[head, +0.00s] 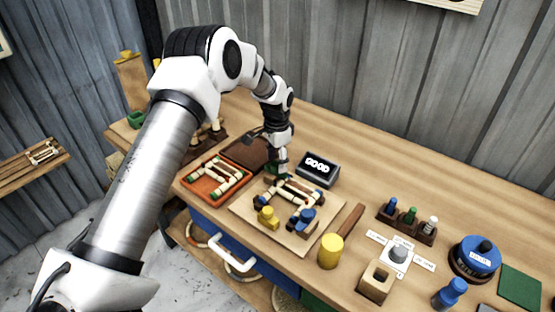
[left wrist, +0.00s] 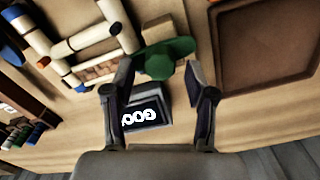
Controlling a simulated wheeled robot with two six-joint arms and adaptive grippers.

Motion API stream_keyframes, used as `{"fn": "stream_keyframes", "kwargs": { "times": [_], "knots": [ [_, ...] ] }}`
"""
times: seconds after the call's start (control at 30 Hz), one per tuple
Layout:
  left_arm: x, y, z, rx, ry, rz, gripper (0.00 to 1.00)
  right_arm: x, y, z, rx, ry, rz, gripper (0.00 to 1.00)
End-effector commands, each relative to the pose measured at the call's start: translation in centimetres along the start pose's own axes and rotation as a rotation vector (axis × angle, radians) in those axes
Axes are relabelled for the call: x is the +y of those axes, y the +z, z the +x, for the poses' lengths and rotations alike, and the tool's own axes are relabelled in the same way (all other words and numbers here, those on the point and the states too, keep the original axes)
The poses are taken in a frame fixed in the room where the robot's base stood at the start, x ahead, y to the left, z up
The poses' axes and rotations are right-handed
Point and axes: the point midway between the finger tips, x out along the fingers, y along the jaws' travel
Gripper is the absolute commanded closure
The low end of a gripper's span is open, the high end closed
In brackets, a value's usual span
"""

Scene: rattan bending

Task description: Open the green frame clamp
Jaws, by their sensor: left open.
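The green frame clamp (head: 270,171) is at the far edge of the wooden jig board (head: 297,241), partly hidden by my left gripper (head: 279,168). In the left wrist view the clamp (left wrist: 165,58) shows as a rounded green piece beside the pale rattan frame (left wrist: 92,42). My left gripper (left wrist: 158,70) is open there, its two fingers spread either side of the clamp in the picture. I cannot tell whether they touch it. A yellow clamp (head: 267,217) and a blue clamp (head: 304,219) stand at the near side of the board. My right gripper is in neither view.
A dark "GOOD" display (head: 318,169) stands close right of the gripper. An orange tray (head: 190,185) with a rattan frame lies left, and a brown tray (head: 249,148) behind it. A yellow cylinder (head: 330,251) stands in front. The back right of the table is clear.

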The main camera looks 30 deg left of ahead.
Motion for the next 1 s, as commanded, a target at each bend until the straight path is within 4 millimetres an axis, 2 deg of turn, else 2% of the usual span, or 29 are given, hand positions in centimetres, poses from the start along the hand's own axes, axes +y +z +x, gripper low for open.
{"fn": "stream_keyframes", "kwargs": {
  "times": [0.1, 0.3, 0.33, 0.47, 0.5, 1.0],
  "knots": [
    [0.01, 0.01, 0.89, 0.0, 0.0, 0.001, 0.44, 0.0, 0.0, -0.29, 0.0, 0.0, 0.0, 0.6],
    [0.0, -0.01, 1.08, 0.001, -0.001, 0.0, 0.44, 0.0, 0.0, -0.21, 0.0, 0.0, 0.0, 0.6],
    [0.0, -0.02, 1.07, 0.001, -0.001, 0.0, 0.48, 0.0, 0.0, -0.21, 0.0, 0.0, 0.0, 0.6],
    [0.01, -0.01, 1.06, 0.001, 0.0, 0.0, 0.94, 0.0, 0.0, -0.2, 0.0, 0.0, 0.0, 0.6],
    [0.01, -0.01, 1.06, 0.001, 0.0, 0.0, 1.0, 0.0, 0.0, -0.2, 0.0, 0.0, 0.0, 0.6],
    [-0.01, -0.01, 1.02, 0.0, 0.0, -0.069, 1.0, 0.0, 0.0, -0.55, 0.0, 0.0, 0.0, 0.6]
  ]
}}
